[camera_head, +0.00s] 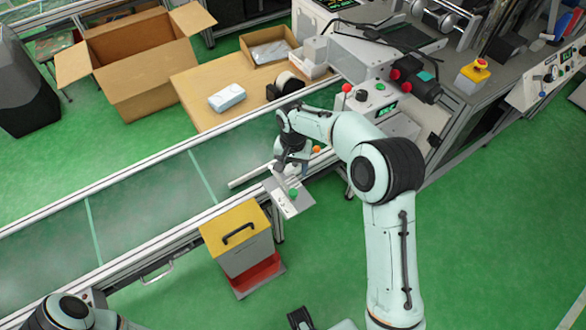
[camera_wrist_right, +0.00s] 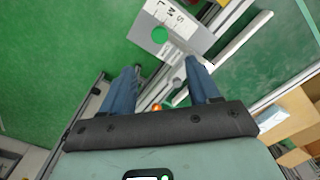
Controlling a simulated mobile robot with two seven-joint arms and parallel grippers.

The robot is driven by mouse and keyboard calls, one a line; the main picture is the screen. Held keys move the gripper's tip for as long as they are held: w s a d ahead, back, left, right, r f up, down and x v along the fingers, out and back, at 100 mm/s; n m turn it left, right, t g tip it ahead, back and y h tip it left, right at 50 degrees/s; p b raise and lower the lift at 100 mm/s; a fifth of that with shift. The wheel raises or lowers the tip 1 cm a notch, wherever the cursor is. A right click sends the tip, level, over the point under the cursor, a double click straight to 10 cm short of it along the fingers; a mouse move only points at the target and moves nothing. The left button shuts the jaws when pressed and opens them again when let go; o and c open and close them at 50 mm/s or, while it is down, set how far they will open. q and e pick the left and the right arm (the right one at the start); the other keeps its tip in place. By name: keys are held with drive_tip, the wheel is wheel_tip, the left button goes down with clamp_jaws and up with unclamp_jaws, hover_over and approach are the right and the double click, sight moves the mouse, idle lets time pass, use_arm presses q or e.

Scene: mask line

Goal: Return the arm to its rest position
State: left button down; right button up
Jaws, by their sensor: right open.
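My right arm reaches in from the lower right in the head view. Its gripper (camera_head: 284,166) hangs above the near edge of the conveyor, close to a small pale plate (camera_head: 284,205) with a green round spot. In the right wrist view the two blue fingers of this gripper (camera_wrist_right: 163,78) are spread apart with nothing between them. The plate (camera_wrist_right: 198,38), marked with letters, shows there beyond the fingertips. Part of my left arm (camera_head: 65,312) shows at the lower left of the head view; its gripper is not clearly seen.
The conveyor (camera_head: 140,205) runs diagonally beneath my right gripper. A yellow-lidded bin (camera_head: 232,227) stands left of it. A wooden table (camera_head: 195,83) with a wrapped pack (camera_head: 227,97) and a cardboard box (camera_head: 140,65) lie beyond. Machinery (camera_head: 415,80) stands right. Green floor is clear at lower right.

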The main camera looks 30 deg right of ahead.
drive_tip(key=shift+f, duration=0.1)
idle(0.3)
drive_tip(key=s+a+f+n+y+p, duration=0.1)
drive_tip(key=s+a+f+n, duration=0.1)
drive_tip(key=s+a+f, duration=0.5)
drive_tip(key=s+f+n+y+p, duration=0.15)
drive_tip(key=s+f, duration=0.35)
drive_tip(key=f, duration=0.6)
use_arm(q)
drive_tip(key=r, duration=0.1)
drive_tip(key=w+r, duration=0.1)
drive_tip(key=r+p, duration=0.1)
drive_tip(key=r, duration=0.1)
drive_tip(key=shift+w, duration=0.35)
use_arm(e)
drive_tip(key=s+a+f, duration=0.2)
drive_tip(key=s+a, duration=0.1)
drive_tip(key=s, duration=0.6)
drive_tip(key=s+a+f+g+y, duration=0.1)
drive_tip(key=s+a+f, duration=0.2)
drive_tip(key=s, duration=0.7)
drive_tip(key=shift+s+n, duration=0.3)
drive_tip(key=shift+n, duration=0.05)
